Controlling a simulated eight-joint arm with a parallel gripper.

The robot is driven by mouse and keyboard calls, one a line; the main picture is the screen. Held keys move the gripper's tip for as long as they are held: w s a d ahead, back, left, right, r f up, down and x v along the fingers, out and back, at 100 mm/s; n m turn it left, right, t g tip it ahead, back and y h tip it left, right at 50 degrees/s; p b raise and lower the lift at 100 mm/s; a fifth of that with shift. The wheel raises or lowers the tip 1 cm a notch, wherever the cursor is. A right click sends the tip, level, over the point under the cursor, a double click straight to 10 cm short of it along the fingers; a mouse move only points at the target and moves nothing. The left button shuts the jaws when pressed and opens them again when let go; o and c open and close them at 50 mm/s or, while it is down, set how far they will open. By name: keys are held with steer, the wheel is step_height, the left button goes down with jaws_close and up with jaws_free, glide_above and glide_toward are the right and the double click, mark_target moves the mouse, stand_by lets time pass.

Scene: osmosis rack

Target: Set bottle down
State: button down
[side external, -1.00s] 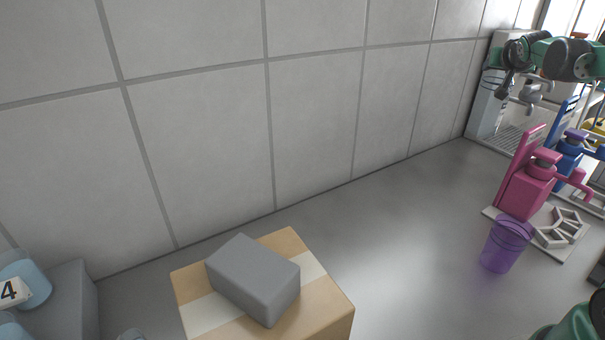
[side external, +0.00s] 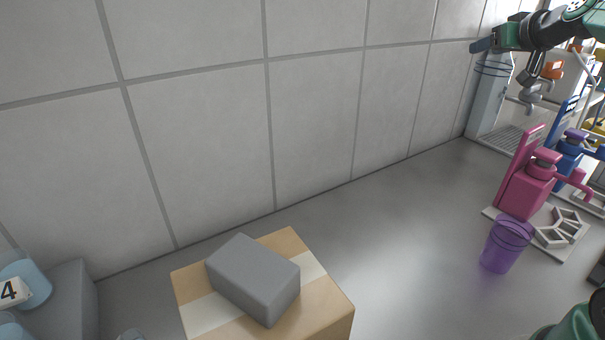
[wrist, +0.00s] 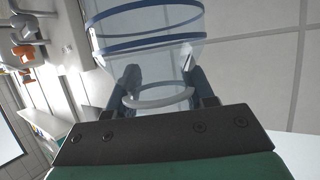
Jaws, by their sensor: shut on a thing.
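My gripper (wrist: 163,88) is shut on the neck of a clear, pale bottle (wrist: 150,22) with blue bands, in the wrist view. A pale ring on the neck shows between the fingers. The bottle's far end runs out of the picture at the top. In the side view my gripper (side external: 483,45) is at the upper right, near the wall. The tall pale bottle (side external: 488,98), with dark bands near its top, is below it beside a grated tray (side external: 507,139). I cannot tell whether the bottle touches the surface.
A pink pump bottle (side external: 527,188) and a blue one (side external: 567,158) stand right of the grated tray. A purple cup (side external: 506,245) stands in front. A cardboard box (side external: 325,290) with a grey block (side external: 254,278) is at the lower middle. The grey counter between is clear.

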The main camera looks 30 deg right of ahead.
steer(key=a+n+t+y, duration=0.1)
steer(key=a+n+y, duration=0.2)
steer(key=a, duration=0.3)
step_height(320, 180, down, 19)
steer(key=shift+s, duration=0.4)
steer(key=shift+d, duration=0.1)
steer(key=shift+c, duration=1.6)
jaws_free()
steer(key=shift+r, duration=0.1)
